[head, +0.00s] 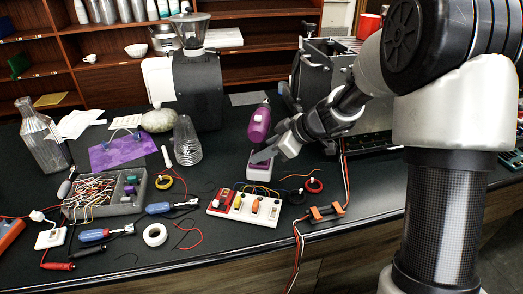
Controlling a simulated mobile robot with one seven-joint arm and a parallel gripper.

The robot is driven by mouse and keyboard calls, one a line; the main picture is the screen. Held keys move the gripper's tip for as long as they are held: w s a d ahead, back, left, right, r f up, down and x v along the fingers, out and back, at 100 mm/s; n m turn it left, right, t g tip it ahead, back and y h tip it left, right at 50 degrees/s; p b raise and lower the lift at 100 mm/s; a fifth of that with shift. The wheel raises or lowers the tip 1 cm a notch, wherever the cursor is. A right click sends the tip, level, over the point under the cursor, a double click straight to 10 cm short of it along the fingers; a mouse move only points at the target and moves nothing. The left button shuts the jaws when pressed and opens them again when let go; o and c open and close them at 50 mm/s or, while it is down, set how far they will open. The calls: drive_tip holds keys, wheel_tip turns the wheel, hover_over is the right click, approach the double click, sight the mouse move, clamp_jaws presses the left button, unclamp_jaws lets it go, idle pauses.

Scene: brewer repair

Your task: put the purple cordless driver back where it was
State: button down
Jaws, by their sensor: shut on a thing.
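The purple cordless driver (259,124) stands roughly upright in the middle of the counter, its purple and grey body on top. My gripper (267,153) reaches in from the right and is shut on the driver at its handle, below the body. The gripper's fingers hide much of the handle. A small white block with a dark purple top (258,174), which looks like a stand, is directly below the driver. I cannot tell whether the driver rests in it or is held just above it.
Stacked clear cups (187,142) are to the left, and a grinder (190,85) stands behind. Screwdrivers, tape rolls and a grey parts tray (126,204) fill the left front. A steel machine (322,75) stands behind my arm.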

sight(264, 166)
drive_tip(key=shift+w+f, duration=0.1)
drive_tip(key=shift+f, duration=2.45)
drive_tip(key=shift+f, duration=0.15)
drive_tip(key=c, duration=1.4)
unclamp_jaws()
drive_tip(key=shift+c, duration=0.2)
